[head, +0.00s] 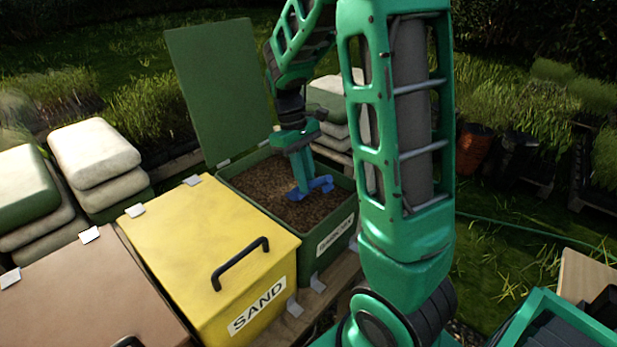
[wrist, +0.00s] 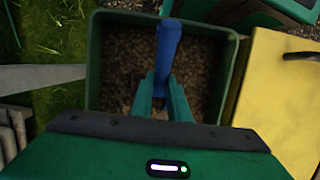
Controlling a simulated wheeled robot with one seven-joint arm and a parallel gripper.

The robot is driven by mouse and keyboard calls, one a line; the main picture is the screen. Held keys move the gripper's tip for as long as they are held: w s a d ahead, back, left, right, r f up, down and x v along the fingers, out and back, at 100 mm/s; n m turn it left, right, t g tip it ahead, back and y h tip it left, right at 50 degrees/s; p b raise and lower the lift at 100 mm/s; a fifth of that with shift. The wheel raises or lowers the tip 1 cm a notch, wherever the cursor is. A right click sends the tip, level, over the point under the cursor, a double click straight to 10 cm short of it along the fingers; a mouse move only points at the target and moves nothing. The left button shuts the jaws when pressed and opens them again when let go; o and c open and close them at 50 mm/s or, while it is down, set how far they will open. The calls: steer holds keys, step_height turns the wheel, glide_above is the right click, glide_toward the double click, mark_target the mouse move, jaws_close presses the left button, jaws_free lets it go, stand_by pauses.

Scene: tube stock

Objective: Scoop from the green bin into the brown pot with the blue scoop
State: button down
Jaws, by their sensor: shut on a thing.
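The green bin (head: 226,193) stands open in the head view, its lid (head: 220,90) raised at the back, and it holds brown, bark-like stuff (head: 262,190). My gripper (head: 304,188) points down over the bin and is shut on the blue scoop (head: 322,184). In the wrist view the fingers (wrist: 163,105) grip the blue scoop (wrist: 168,50) above the contents of the green bin (wrist: 97,65). Whether the scoop touches the stuff or carries any is unclear.
A shut yellow bin (head: 205,245) marked SAND stands beside the green bin, with a shut brown bin (head: 80,285) left of it. Stacked sacks (head: 95,160) lie behind. My arm blocks part of the head view. A green hose (head: 530,232) crosses the grass at right.

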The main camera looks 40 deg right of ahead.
steer(key=shift+w+a+f+t, duration=0.1)
steer(key=shift+w+f+t, duration=0.25)
steer(key=shift+w, duration=0.2)
steer(key=shift+w+a+f+t, duration=0.1)
steer(key=shift+w+f+t, duration=0.1)
steer(key=shift+w+t, duration=0.35)
steer(key=shift+w+a+f+t, duration=0.1)
steer(key=shift+w+f+t, duration=0.2)
steer(key=shift+w, duration=0.3)
steer(key=shift+w+t+y, duration=0.2)
steer(key=shift+t+y, duration=0.1)
steer(key=shift+w+a+r+t, duration=0.1)
steer(key=shift+w+r+t, duration=0.05)
steer(key=shift+t, duration=0.45)
steer(key=shift+w+r+t, duration=0.1)
steer(key=shift+t, duration=0.5)
steer(key=shift+s+d+r+t+y, duration=0.15)
steer(key=shift+s+r+t, duration=0.4)
steer(key=shift+r, duration=1.1)
steer(key=shift+s+d+r+t+y, duration=0.1)
steer(key=shift+s+r+t, duration=0.1)
steer(key=shift+s+r, duration=1.1)
steer(key=shift+s+d+r+t+y, duration=0.15)
steer(key=shift+s+r+t, duration=0.2)
steer(key=shift+r, duration=1.65)
